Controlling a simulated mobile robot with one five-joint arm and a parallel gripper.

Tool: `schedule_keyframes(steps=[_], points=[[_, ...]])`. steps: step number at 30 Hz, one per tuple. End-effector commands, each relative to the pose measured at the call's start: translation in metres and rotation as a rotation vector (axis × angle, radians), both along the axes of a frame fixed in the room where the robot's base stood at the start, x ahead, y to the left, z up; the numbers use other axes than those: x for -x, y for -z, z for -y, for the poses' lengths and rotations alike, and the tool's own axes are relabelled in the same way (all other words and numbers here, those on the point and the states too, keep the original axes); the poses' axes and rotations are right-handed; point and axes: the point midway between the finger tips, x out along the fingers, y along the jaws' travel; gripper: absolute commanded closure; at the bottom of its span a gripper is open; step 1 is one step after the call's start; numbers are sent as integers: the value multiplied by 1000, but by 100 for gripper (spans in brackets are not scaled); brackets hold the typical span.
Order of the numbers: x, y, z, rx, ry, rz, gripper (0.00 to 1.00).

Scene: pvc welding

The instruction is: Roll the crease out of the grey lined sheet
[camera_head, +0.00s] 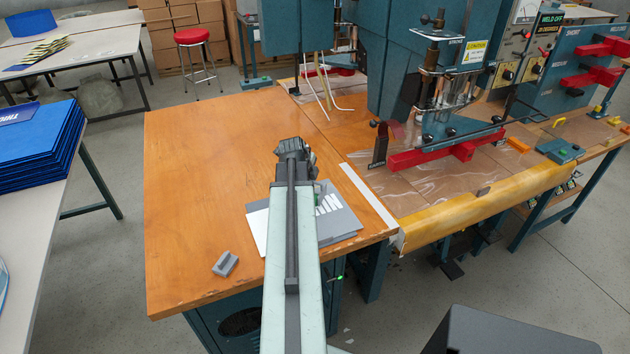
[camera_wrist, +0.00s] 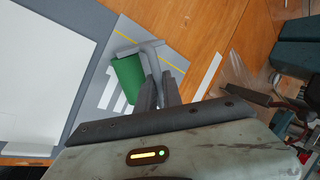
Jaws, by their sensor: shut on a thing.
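The grey lined sheet (camera_head: 345,226) lies on the orange wooden table, partly hidden by my arm in the head view. A roller with a green barrel (camera_wrist: 128,72) and a grey bent handle is over the sheet. My gripper (camera_wrist: 157,82) is shut on the roller's handle. I cannot tell whether the barrel touches the sheet. No crease can be made out. In the head view my gripper (camera_head: 293,150) is at the arm's far end, its fingers unclear.
A white panel (camera_wrist: 35,60) lies to the left of the roller in the wrist view. A small grey block (camera_head: 225,264) sits near the table's front edge. The welding machine with red bars (camera_head: 440,153) stands to the right.

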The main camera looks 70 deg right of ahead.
Motion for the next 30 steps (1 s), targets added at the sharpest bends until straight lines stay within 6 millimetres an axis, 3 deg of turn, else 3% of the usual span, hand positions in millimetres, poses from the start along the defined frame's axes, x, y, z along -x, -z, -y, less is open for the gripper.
schedule_keyframes(steps=[5,14,30], points=[[-14,3,-14,-7,-2,4,100],[-18,1,-12,-8,-2,6,100],[11,-2,17,-3,0,2,100]])
